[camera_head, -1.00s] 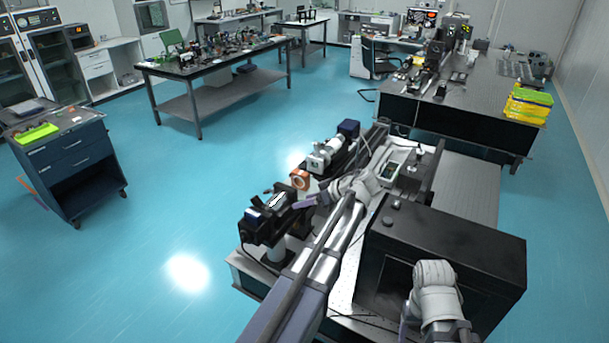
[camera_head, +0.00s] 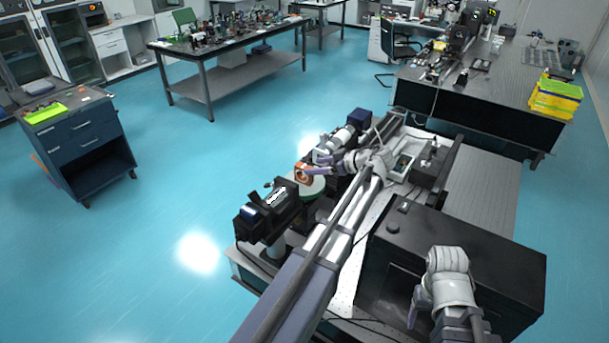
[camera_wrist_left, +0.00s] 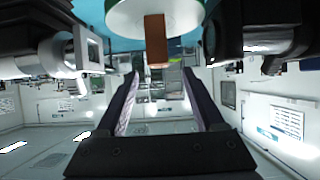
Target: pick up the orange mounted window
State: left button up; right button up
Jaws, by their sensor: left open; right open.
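The orange mounted window (camera_head: 303,173) is a small upright mount with a round opening, on a pale round platform (camera_head: 317,188) at the near table's left edge. In the left wrist view, which looks upside down, the window (camera_wrist_left: 155,38) is an orange strip seen edge-on against the platform (camera_wrist_left: 185,15). My left gripper (camera_head: 315,173) is just right of the window in the head view. In its wrist view the open jaws (camera_wrist_left: 162,73) point at the window, which lies just beyond the tips, roughly centred. My right gripper (camera_head: 416,306) is open and empty before the black box.
A black instrument (camera_head: 268,215) stands just in front of the window and a white-and-black one (camera_head: 338,142) just behind it, flanking the jaws. A black box (camera_head: 470,255) fills the table's right part. Open floor (camera_head: 180,180) lies left.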

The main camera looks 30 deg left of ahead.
aim_at(304, 166)
pick_arm(q)
jog(key=shift+x, duration=0.75)
jog(key=shift+w+a+f+b, duration=0.1)
jog(key=shift+a+f+b, duration=0.05)
jog(key=shift+f+b, duration=0.2)
jog(key=b+x, duration=0.2)
jog(key=x, duration=0.2)
jog(key=shift+a+f, duration=0.1)
jog(key=shift+f, duration=0.1)
jog(key=shift+a, duration=0.15)
jog(key=shift+r, duration=0.1)
grip_shut()
